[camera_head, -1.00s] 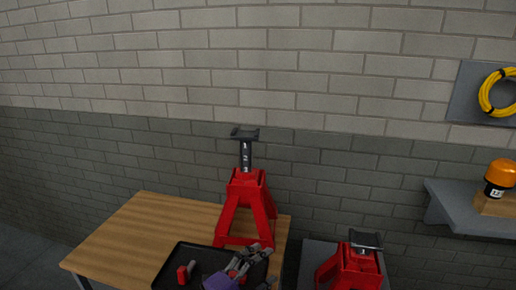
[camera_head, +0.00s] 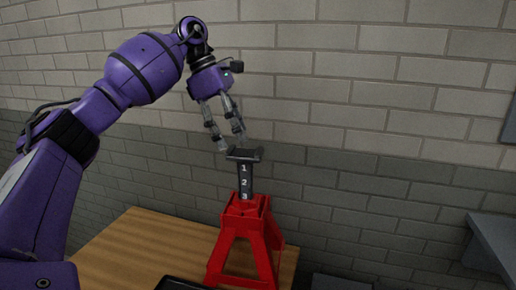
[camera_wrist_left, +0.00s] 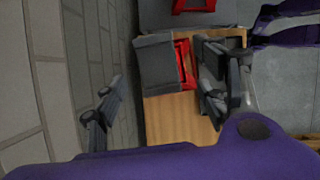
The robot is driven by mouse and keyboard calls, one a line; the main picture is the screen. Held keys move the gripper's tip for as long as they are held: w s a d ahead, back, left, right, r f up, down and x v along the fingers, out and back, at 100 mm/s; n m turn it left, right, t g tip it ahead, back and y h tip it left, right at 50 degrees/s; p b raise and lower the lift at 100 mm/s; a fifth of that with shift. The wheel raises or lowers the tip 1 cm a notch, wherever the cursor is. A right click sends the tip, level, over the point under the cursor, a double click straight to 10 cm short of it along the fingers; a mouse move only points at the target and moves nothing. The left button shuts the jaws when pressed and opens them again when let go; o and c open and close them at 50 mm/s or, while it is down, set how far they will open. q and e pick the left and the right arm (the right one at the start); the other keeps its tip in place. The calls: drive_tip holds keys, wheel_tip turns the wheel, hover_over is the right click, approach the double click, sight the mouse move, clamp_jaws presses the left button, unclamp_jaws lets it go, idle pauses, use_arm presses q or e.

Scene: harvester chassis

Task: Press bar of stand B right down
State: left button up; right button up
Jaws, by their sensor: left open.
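A red jack stand (camera_head: 245,222) stands upright on the wooden table. Its dark bar (camera_head: 245,181) sticks up from the top, with the numbers 1, 2 and part of a 3 showing, and carries a flat dark saddle (camera_head: 244,155). No letter shows on the stand. My left gripper (camera_head: 232,143) is open and points down just above the saddle; whether it touches is unclear. In the left wrist view the grey saddle (camera_wrist_left: 157,66) lies between the spread fingers (camera_wrist_left: 163,97), with the red stand (camera_wrist_left: 184,64) partly hidden beneath. My right gripper is not in view.
The wooden table (camera_head: 130,248) has free room left of the stand. A dark tray (camera_head: 182,284) edges in at the bottom. A brick wall (camera_head: 350,110) rises behind, and a grey shelf (camera_head: 495,240) juts out at right. Another red piece (camera_wrist_left: 195,5) shows in the left wrist view.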

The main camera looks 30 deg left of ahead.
sight(244, 153)
use_arm(q)
drive_tip(key=shift+w+a+f, duration=0.3)
drive_tip(key=shift+w+f, duration=0.35)
drive_tip(key=shift+w, duration=0.25)
drive_tip(key=s+f, duration=0.1)
drive_tip(key=d+f, duration=0.1)
drive_tip(key=shift+s+d+f, duration=0.2)
drive_tip(key=shift+s+f, duration=0.15)
drive_tip(key=shift+s, duration=0.05)
drive_tip(key=shift+w+d+f+p, duration=0.2)
drive_tip(key=shift+w+d+f, duration=0.1)
drive_tip(key=shift+f, duration=0.3)
drive_tip(key=shift+w+d+f+p, duration=0.15)
drive_tip(key=shift+w+f+p, duration=0.1)
drive_tip(key=shift+f, duration=0.3)
drive_tip(key=shift+w+d+f, duration=0.15)
drive_tip(key=shift+w+f, duration=0.05)
drive_tip(key=shift+f, duration=0.2)
drive_tip(key=shift+s, duration=0.2)
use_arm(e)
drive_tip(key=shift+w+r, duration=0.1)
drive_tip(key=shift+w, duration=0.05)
use_arm(q)
drive_tip(key=shift+c, duration=0.5)
